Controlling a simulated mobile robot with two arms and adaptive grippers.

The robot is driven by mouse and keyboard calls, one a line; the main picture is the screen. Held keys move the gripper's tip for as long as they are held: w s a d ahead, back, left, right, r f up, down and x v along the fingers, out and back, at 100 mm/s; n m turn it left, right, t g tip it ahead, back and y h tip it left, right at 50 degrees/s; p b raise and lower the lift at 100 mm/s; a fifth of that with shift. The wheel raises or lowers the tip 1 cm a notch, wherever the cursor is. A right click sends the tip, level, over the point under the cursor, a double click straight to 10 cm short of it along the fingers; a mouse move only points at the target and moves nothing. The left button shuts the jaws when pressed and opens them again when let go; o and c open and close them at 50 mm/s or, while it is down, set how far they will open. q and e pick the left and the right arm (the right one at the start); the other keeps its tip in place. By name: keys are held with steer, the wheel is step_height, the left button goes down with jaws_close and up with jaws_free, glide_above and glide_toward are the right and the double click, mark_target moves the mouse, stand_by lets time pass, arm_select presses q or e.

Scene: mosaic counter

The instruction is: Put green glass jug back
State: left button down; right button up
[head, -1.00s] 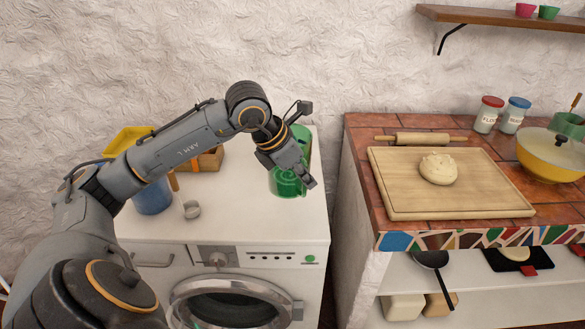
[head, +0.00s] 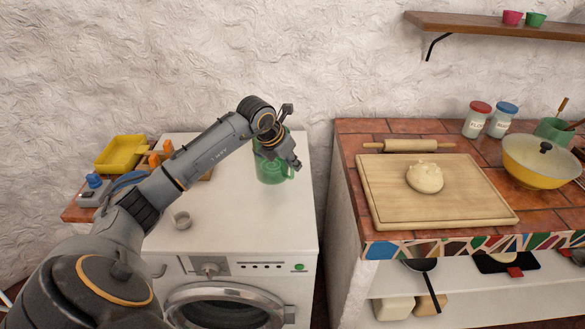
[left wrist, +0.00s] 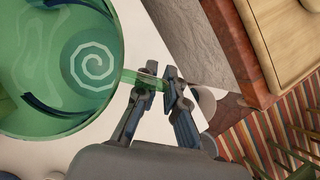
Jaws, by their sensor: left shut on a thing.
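The green glass jug (head: 270,171) is over the back right of the white washing machine top (head: 235,215); I cannot tell whether its base touches the surface. My left gripper (head: 292,163) is at the jug's right side and hides part of its upper body. In the left wrist view, the jug (left wrist: 85,80) shows from above as a round green opening with a pale spiral at the bottom. The left gripper (left wrist: 155,82) is shut on its handle there. My right gripper is out of view.
A yellow tray (head: 120,154) and a blue-topped item (head: 93,186) are at left, by my arm. A gap separates the machine from the tiled counter with its dough board (head: 385,205). The machine's front top is clear.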

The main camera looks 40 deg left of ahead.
arm_select(q)
steer(key=f, duration=0.1)
steer(key=w+f+p, duration=0.1)
steer(key=f, duration=0.1)
steer(key=a+f+p, duration=0.1)
steer(key=f, duration=0.1)
steer(key=shift+w, duration=0.2)
steer(key=c, duration=1.4)
jaws_free()
steer(key=shift+c, duration=0.2)
steer(key=shift+s+r, duration=0.1)
